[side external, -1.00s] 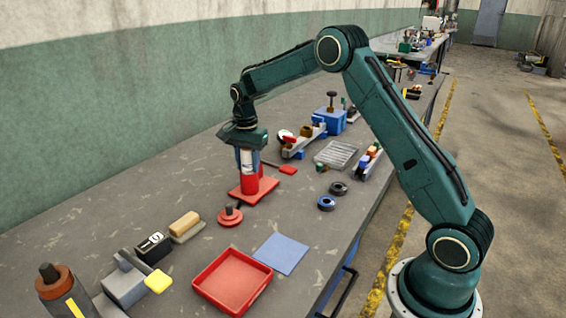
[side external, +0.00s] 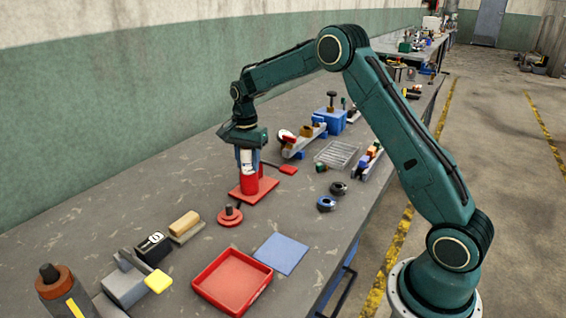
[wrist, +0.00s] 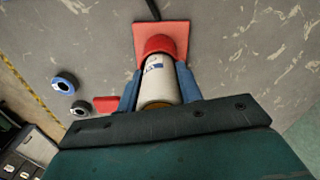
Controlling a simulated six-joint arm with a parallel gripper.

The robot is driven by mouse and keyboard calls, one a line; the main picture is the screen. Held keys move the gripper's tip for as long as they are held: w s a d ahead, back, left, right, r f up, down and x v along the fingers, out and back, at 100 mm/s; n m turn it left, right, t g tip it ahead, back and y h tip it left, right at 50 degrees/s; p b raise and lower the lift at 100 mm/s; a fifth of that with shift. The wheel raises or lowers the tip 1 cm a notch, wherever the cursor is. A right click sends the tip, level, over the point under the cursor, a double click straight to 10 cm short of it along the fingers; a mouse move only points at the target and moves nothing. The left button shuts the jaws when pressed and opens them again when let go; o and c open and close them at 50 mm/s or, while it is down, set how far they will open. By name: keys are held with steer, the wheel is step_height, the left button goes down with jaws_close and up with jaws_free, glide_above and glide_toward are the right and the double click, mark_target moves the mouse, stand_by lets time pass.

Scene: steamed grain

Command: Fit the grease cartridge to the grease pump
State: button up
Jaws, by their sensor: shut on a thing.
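The grease cartridge is a white cylinder (side external: 247,164); in the wrist view it (wrist: 158,80) shows a blue label mark and a brownish near end. My gripper (side external: 247,163) is shut on it, with a blue finger on each side, also seen in the wrist view (wrist: 157,84). The grease pump has a red barrel (side external: 250,184) on a red base plate (side external: 268,192), with a dark lever ending in a red grip (side external: 288,170). The cartridge is upright over the barrel, its lower end at the barrel's mouth. I cannot tell how deep it sits.
A red disc with a knob (side external: 230,215) lies in front of the pump. A red tray (side external: 209,297), a blue mat (side external: 281,253) and two dark rings (side external: 326,203) lie nearby. A blue box (side external: 332,120) and a grey rack (side external: 337,154) stand beyond. Bare bench lies left of the pump.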

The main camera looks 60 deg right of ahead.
steer(key=o, duration=1.1)
steer(key=shift+r, duration=0.2)
step_height(320, 180, up, 13)
steer(key=shift+r, duration=0.3)
stand_by(0.3)
